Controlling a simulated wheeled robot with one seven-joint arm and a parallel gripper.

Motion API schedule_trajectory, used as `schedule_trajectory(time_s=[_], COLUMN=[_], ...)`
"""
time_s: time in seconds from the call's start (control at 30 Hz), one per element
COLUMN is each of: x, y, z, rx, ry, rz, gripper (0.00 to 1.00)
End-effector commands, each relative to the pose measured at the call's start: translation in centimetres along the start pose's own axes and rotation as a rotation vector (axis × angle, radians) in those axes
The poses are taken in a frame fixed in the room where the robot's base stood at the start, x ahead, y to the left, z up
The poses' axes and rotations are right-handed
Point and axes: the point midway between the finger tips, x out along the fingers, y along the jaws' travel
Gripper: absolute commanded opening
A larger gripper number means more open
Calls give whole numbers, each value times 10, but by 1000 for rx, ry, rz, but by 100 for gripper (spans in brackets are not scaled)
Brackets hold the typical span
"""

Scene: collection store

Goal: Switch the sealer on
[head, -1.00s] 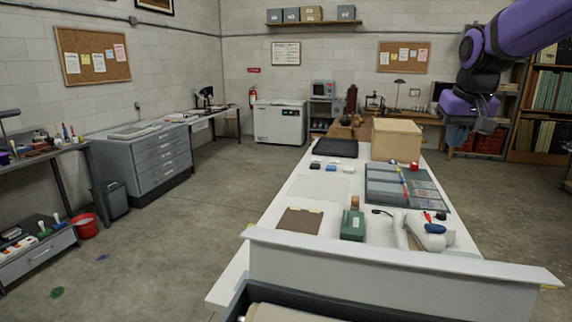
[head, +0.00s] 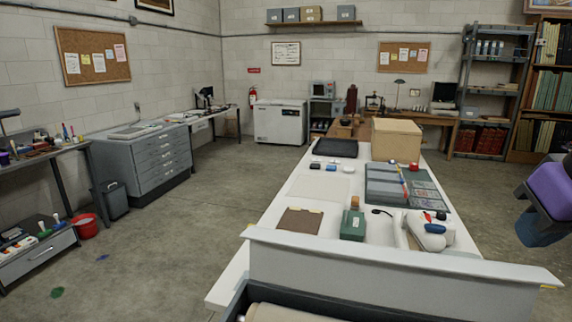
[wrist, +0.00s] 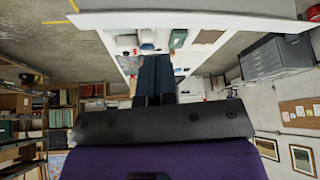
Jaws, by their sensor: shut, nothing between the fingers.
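A white rounded device (head: 428,232) with a blue handle and a small red part stands at the near right of the long white table. I take it for the sealer, but its switch is too small to make out. It also seems to show in the wrist view (wrist: 147,35), just beyond my fingertips. My gripper (wrist: 155,58) is shut and empty, its dark blue fingers together, apart from the device. In the head view my purple wrist is at the right edge, right of the table; the fingertips cannot be made out there.
A raised pale ledge (head: 380,270) runs along the near end.

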Motion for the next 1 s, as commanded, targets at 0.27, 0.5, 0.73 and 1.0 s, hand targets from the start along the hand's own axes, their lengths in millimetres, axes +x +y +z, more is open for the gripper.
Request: schedule_trajectory(time_s=[0.27, 0.5, 0.73, 1.0], x=[0, 0, -1, 0], y=[0, 0, 1, 10], z=[4, 3, -10, -71], rx=[-1, -1, 38, 224], ry=[1, 1, -6, -38], rz=[-1, -1, -2, -4], gripper=[0, 0, 0, 0])
